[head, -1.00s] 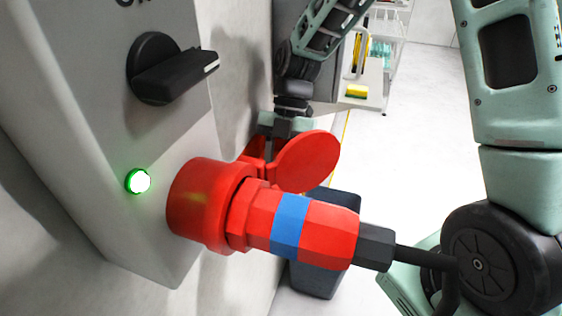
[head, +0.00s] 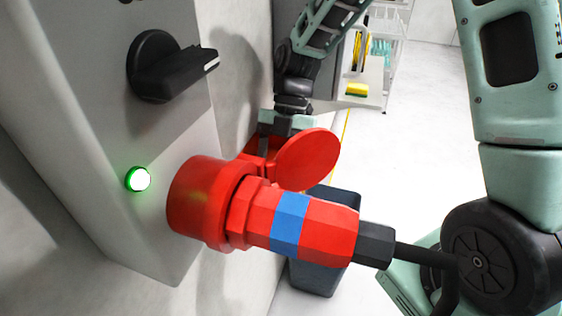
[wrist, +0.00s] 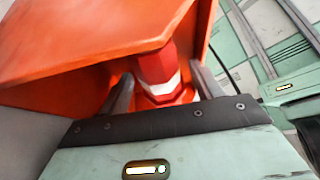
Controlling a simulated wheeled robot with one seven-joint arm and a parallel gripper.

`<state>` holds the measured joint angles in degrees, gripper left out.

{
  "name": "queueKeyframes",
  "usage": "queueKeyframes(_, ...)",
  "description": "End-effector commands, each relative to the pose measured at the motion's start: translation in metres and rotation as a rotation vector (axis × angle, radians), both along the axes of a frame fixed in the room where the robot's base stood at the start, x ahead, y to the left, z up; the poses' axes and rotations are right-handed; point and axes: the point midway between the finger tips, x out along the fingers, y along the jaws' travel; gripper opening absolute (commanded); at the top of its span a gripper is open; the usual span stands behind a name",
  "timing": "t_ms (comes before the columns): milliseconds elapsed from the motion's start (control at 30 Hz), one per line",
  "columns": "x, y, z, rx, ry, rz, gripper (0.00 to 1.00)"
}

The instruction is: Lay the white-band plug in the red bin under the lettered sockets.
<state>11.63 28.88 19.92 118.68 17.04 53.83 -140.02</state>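The white-band plug (wrist: 155,69), red with a white ring, lies between the fingers of my gripper (wrist: 162,72) in the wrist view. Narrow gaps show beside it, and the fingers look open around it. It is inside or at the mouth of the red bin (wrist: 85,40), whose orange-red walls surround it above and at the sides. In the head view my gripper (head: 272,140) is partly hidden behind a red socket lid (head: 308,160).
A blue-band red plug (head: 325,230) sits in a red socket (head: 205,200) on a grey box (head: 80,150) with a black rotary switch (head: 165,68) and a lit green lamp (head: 138,179). A dark bin (head: 320,270) stands behind the plug. A shelf (head: 375,70) is at the back.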

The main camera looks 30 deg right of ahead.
Motion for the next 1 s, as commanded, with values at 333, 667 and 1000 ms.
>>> queueKeyframes(333, 0.001, -0.001, 0.026, -0.001, -0.006, -0.001, 0.65)
queueKeyframes(667, 0.001, 0.000, 0.084, -0.001, -0.004, 0.000, 0.65)
queueKeyframes(1000, 0.000, 0.000, 0.100, 0.000, 0.000, 0.000, 0.65)
